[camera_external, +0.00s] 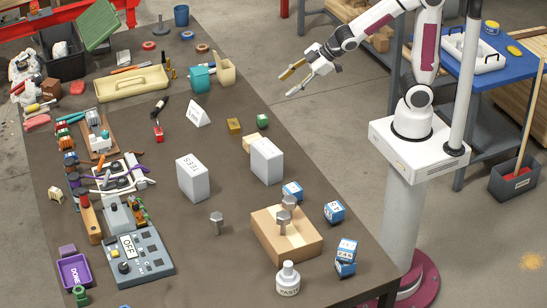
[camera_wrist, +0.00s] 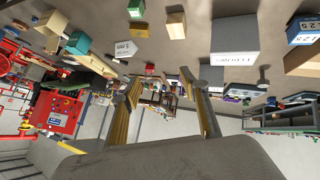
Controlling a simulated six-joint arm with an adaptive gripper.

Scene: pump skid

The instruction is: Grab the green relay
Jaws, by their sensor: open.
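A green block at the top of the wrist view (camera_wrist: 136,8) appears to be the same relay. My gripper (camera_external: 287,85) is open and empty, above and to the right of the relay in the external view, clearly apart from it. In the wrist view its two fingers (camera_wrist: 160,85) are spread with nothing between them.
A wooden block (camera_external: 251,142) and a brown-gold block (camera_external: 234,125) stand close to the relay. A white box (camera_external: 266,162) stands just in front, another (camera_external: 192,178) to the left. A white tent sign (camera_external: 198,113) stands farther left. Table toward the tan holder (camera_external: 224,70) is clear.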

